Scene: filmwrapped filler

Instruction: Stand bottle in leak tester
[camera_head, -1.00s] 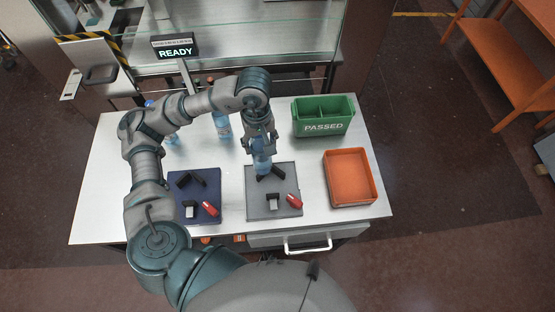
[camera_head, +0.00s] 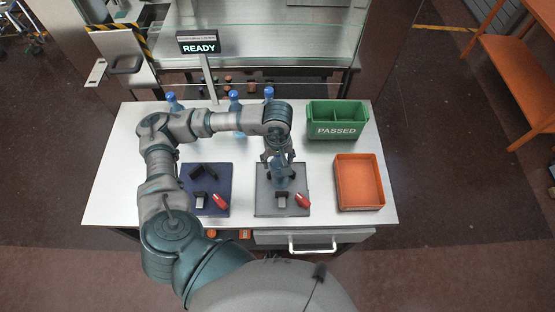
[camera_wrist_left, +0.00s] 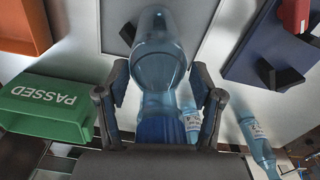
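My left gripper (camera_head: 278,160) is shut around a clear blue bottle (camera_head: 280,178) above the grey plate (camera_head: 263,206). In the left wrist view the bottle (camera_wrist_left: 160,60) sits between both fingers (camera_wrist_left: 160,98), its base pointing away and its dark blue cap end near the palm. The grey plate bears black brackets, a pale block (camera_head: 282,200) and a red part (camera_head: 302,200). A similar dark blue plate (camera_head: 215,180) lies to its left. Which plate is the leak tester is not marked. Whether the bottle touches the plate cannot be told. My right gripper is not seen.
A green PASSED bin (camera_head: 337,120) and an orange tray (camera_head: 359,182) stand at the right of the white table (camera_head: 115,190). Other bottles (camera_head: 235,99) stand at the back. A READY sign (camera_head: 199,47) stands behind the table, before a glass-fronted cabinet.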

